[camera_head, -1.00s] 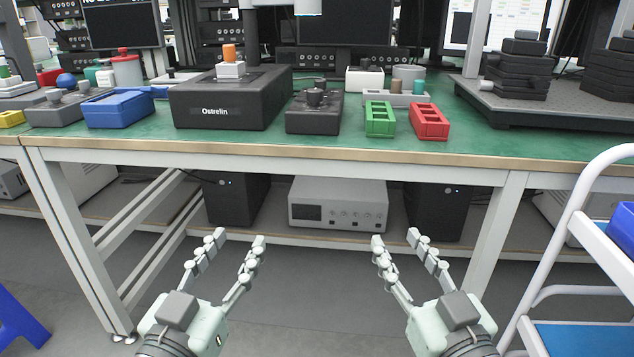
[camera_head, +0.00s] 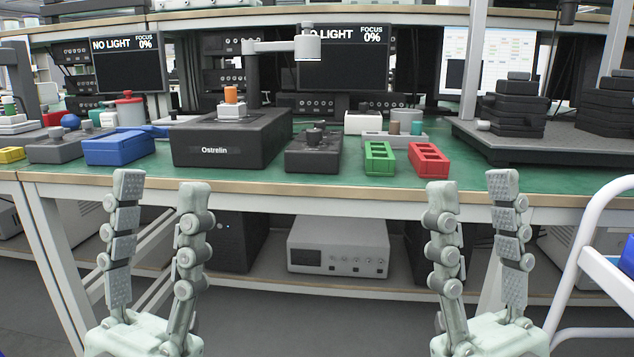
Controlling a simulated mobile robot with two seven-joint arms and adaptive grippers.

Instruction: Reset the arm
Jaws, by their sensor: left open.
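My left gripper (camera_head: 161,184) is at the lower left, pointing up, its two fingers apart with nothing between them. My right gripper (camera_head: 472,186) is at the lower right, also pointing up, fingers apart and empty. Both are in front of the bench's front edge and touch nothing that I can see. On the green bench top (camera_head: 300,184) stands the black Ostrelin box (camera_head: 230,145) with an orange-topped white piece (camera_head: 231,103) on it. A green holder (camera_head: 379,159) and a red holder (camera_head: 428,160) lie near the front edge.
A blue box (camera_head: 119,148) and a dark grey device (camera_head: 313,152) stand on the bench. Screens behind read NO LIGHT and FOCUS 0% (camera_head: 342,60). A grey instrument (camera_head: 338,247) is on the lower shelf. A white step ladder (camera_head: 590,255) stands at the right.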

